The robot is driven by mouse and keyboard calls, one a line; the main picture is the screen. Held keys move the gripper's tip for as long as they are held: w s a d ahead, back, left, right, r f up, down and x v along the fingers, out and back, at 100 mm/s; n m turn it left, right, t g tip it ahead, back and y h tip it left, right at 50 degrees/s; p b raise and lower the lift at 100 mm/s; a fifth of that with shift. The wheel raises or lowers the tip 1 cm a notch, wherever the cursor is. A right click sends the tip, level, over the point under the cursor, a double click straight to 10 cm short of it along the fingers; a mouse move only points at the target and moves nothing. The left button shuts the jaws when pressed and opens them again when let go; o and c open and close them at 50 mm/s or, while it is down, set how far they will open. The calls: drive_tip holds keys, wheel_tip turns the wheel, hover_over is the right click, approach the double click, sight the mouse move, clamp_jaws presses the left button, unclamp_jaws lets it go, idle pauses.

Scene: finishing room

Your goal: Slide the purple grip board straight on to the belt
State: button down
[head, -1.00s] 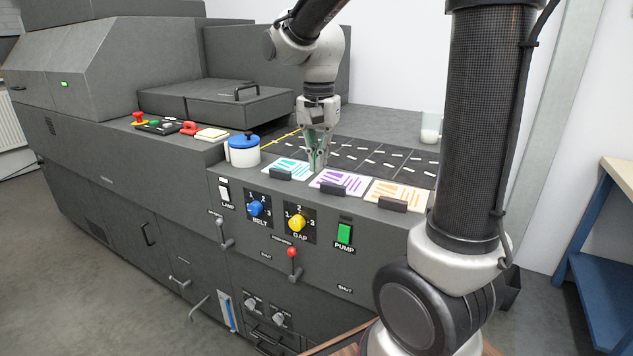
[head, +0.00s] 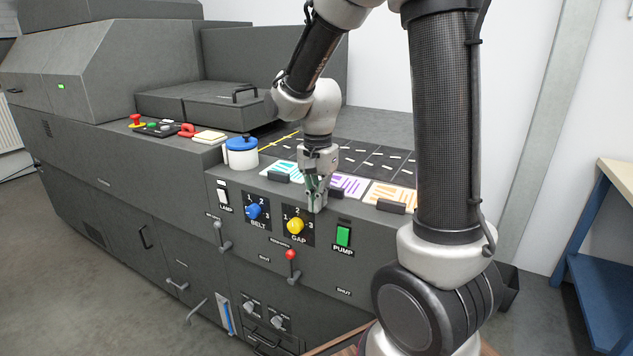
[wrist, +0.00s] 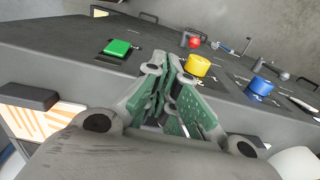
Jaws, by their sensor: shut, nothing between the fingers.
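The purple-striped board (head: 350,185) lies flat on the machine's front ledge, between the teal-striped and orange-striped boards. Its dark grip block (head: 337,194) is at its front edge, and my gripper partly covers the board's left part. The dark belt (head: 372,156) with white dashes lies behind the boards. My gripper (head: 316,209) is shut and empty, pointing down at the ledge's front edge, just in front and to the left of the purple board's block. I cannot tell whether they touch. In the wrist view my gripper's green-padded fingers (wrist: 167,72) hide the purple board.
The teal board (head: 283,170) is to the left and the orange board (head: 392,194) to the right. Below my gripper are the yellow GAP knob (head: 296,226), blue BELT knob (head: 254,211) and green PUMP switch (head: 343,236). A blue-lidded tub (head: 241,153) stands at the ledge's left.

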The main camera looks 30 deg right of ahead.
sight(358, 169)
drive_tip(key=shift+w+d+r, duration=0.1)
drive_tip(key=shift+w+d, duration=0.45)
drive_tip(key=shift+d, duration=0.2)
drive_tip(key=shift+w+d+r, duration=0.1)
drive_tip(key=shift+w+d, duration=0.4)
drive_tip(key=shift+d, duration=0.2)
drive_tip(key=w+d, duration=0.4)
drive_tip(key=d, duration=0.2)
drive_tip(key=w+d, duration=0.4)
drive_tip(key=d, duration=0.3)
drive_tip(key=w+d, duration=0.4)
drive_tip(key=d, duration=0.2)
drive_tip(key=shift+w+d, duration=0.15)
drive_tip(key=shift+w, duration=0.2)
